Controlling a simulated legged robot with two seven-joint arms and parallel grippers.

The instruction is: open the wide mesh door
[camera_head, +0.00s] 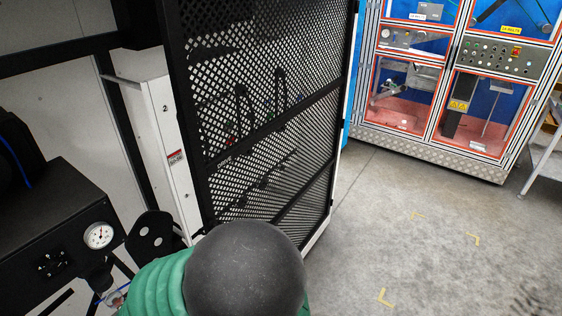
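The wide mesh door (262,75) stands in the upper middle of the head view. It has a black frame and a dark diamond mesh, crossed by slanting black bars. Dark shapes show through the mesh. A white panel (165,150) marked "2", with a red and white label, stands along its left side. I cannot tell whether the door is fully closed or ajar, and I cannot make out its handle. The lower left part of the door is hidden behind a rounded part in front. Neither of my grippers shows in this view.
A black box with a round gauge (99,236) stands at the lower left. A cabinet with red-edged clear doors (410,95) and a button panel stands at the back right. A grey metal stand (545,155) is at the right edge. The concrete floor (420,240) between is clear.

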